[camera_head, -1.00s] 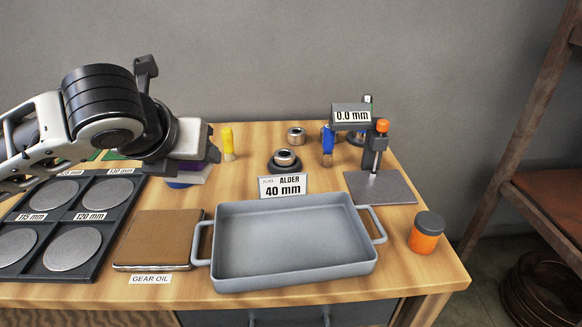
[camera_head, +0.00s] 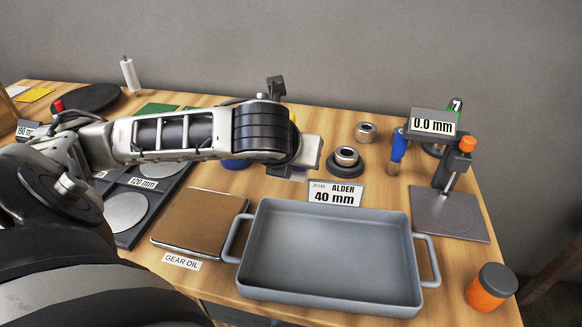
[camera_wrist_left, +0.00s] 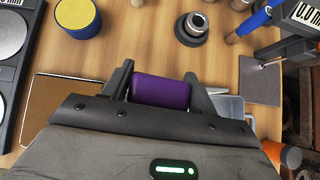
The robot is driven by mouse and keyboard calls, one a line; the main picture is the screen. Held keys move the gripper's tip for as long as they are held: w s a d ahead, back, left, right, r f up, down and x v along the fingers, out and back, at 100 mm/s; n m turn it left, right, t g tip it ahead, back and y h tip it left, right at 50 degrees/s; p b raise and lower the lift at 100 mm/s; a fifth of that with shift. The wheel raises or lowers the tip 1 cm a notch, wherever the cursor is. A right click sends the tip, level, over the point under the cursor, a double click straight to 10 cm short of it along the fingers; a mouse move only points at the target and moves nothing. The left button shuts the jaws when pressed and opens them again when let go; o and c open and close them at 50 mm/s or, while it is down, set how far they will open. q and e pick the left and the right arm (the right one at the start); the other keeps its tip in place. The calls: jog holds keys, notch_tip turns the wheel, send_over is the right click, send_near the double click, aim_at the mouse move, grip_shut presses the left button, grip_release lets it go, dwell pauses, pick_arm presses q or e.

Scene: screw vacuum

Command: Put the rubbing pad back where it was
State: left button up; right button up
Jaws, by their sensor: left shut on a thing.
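The purple rubbing pad (camera_wrist_left: 160,93) is between the two fingers of my left gripper (camera_wrist_left: 160,88) in the left wrist view. My left gripper (camera_head: 302,172) is shut on it, above the table behind the grey pan. My right gripper is not in view.
The grey pan (camera_head: 330,302) stands at the front, with the brown square labelled GEAR OIL (camera_head: 200,220) left of it. A job sign (camera_head: 336,194), a ringed part (camera_head: 346,160), a gauge stand (camera_head: 450,212) and an orange jar (camera_head: 490,288) are nearby. A blue, yellow-topped container (camera_wrist_left: 78,17) is close.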

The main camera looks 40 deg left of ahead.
pick_arm(q)
jog(key=shift+s+a+f, duration=0.15)
jog(key=shift+s+a, duration=0.3)
jog(key=shift+a, duration=0.25)
jog(key=a+x, duration=0.1)
jog(key=x, duration=0.4)
jog(key=a+r+b+x, duration=0.1)
jog(key=x, duration=0.4)
jog(key=a+r+x, duration=0.1)
jog(key=x, duration=0.4)
jog(key=shift+w+a+f+b, duration=0.15)
jog(key=shift+w+b, duration=0.15)
jog(key=shift+w, duration=0.15)
jog(key=shift+w+a+f, duration=0.15)
jog(key=shift+w+f, duration=0.1)
jog(key=shift+f, duration=1.75)
jog(key=shift+f, duration=0.1)
jog(key=o, duration=1)
